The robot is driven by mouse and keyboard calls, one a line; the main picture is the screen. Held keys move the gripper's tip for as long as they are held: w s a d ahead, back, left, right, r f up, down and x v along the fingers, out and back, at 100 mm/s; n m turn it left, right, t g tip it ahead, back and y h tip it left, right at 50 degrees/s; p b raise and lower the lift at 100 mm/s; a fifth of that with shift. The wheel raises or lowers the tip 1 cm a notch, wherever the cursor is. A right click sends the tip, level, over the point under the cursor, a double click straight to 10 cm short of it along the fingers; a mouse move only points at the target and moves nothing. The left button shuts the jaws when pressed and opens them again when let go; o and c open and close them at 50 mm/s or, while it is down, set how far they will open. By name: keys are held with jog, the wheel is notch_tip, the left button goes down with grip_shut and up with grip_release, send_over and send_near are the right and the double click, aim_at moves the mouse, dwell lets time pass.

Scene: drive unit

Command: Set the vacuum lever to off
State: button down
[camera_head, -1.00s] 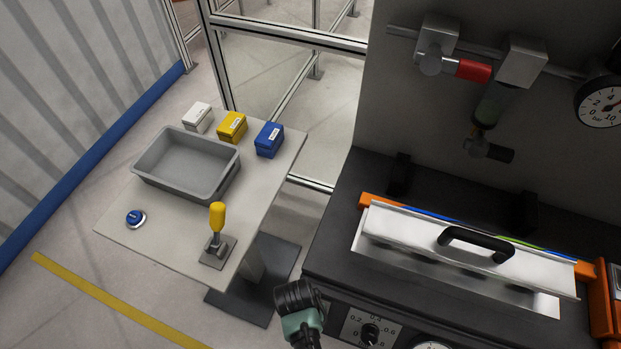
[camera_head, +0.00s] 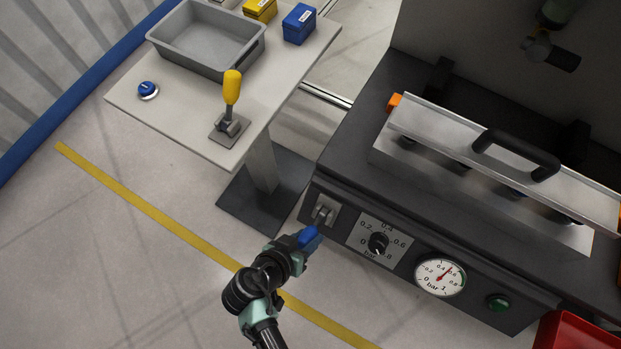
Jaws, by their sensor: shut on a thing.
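A lever with a blue handle (camera_head: 311,237) sticks out of a small metal plate (camera_head: 331,210) at the left end of the machine's dark front panel. Its handle points outward and down toward my arm. My gripper (camera_head: 303,242) is shut on this blue handle; the fingers largely hide its outer end. A second lever with a yellow handle (camera_head: 232,88) stands upright on a plate on the side table, apart from my gripper. I can read no label naming either lever.
Right of the blue lever are a pressure knob (camera_head: 378,243), a round gauge (camera_head: 440,277) and a green button (camera_head: 498,302). A red bin (camera_head: 578,335) is at the lower right. The side table (camera_head: 180,130) carries a grey tray (camera_head: 165,38) and a blue button (camera_head: 148,90).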

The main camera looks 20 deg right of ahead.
jog(key=f+t+h+b, duration=0.1)
jog(key=b, duration=0.3)
jog(key=f+t+h+b, duration=0.1)
jog(key=f+h+b, duration=0.1)
jog(key=b, duration=0.3)
jog(key=f+t+h+b, duration=0.1)
jog(key=b, duration=0.4)
jog(key=shift+s+a+f+h, duration=0.25)
jog(key=shift+a+f+h, duration=0.05)
jog(key=shift+a, duration=0.1)
jog(key=shift+t, duration=0.3)
jog(key=shift+m, duration=0.3)
jog(key=shift+c, duration=2.3)
grip_release()
